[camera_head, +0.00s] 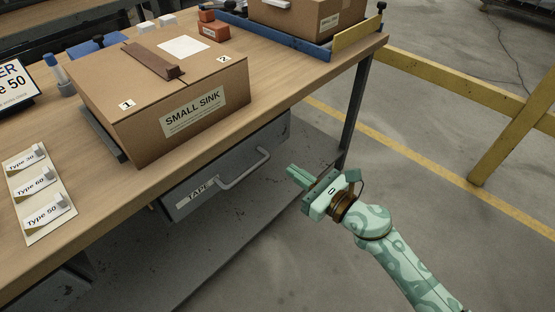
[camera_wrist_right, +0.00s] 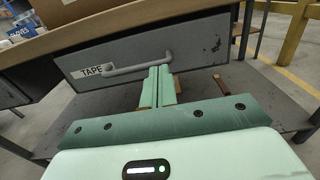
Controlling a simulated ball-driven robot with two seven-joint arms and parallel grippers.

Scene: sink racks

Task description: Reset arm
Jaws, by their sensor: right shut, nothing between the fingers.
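My right gripper (camera_head: 298,176) hangs in free space in front of the workbench, below the tabletop and to the right of the drawer labelled TAPE (camera_head: 225,168). Its two green fingers lie together, shut and empty. In the right wrist view the closed fingers (camera_wrist_right: 158,88) point toward the drawer front (camera_wrist_right: 205,50) and overlap the right end of its grey handle (camera_wrist_right: 140,66) in the picture; I cannot tell whether they touch it. In the head view they appear apart from the handle (camera_head: 243,168). The drawer looks closed. My left gripper is not in view.
A cardboard box labelled SMALL SINK (camera_head: 192,108) sits on the wooden workbench (camera_head: 280,85). A yellow rail (camera_head: 455,80) stands to the right. A table leg (camera_head: 356,110) stands close behind my right gripper.

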